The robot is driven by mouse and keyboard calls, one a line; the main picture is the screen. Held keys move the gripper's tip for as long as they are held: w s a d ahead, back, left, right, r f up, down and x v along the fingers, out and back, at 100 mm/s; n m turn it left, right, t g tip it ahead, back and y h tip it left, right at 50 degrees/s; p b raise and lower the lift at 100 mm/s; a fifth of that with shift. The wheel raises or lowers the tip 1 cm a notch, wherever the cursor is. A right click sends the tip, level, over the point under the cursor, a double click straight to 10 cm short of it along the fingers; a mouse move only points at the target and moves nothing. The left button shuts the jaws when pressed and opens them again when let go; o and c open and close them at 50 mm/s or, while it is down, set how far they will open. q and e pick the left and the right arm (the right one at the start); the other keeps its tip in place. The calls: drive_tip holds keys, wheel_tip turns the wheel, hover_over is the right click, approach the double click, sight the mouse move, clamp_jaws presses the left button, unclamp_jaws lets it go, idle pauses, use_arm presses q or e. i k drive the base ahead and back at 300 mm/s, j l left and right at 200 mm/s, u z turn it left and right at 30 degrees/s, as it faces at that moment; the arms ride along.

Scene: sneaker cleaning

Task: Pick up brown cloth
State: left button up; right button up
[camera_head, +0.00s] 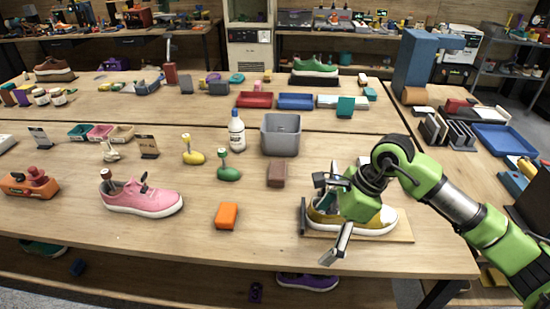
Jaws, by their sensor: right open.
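A small brown folded piece (277,174), which looks like the brown cloth, lies on the wooden table in front of the grey bin. My right gripper (327,214) is open, to the right of the brown piece and nearer the front edge. It is above and in front of a yellow sneaker with a white sole (378,224), hiding part of it. I see nothing between the fingers. I cannot tell whether the gripper touches the sneaker. My left gripper is not in view.
The grey bin (281,136) and a white bottle (237,132) stand behind the brown piece. An orange block (227,215) lies front left of it. A green-knobbed tool (229,172) and a pink sneaker (142,197) are further left. Bare tabletop lies around the brown piece.

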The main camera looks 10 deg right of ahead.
sight(277, 171)
drive_tip(key=i, duration=1.2)
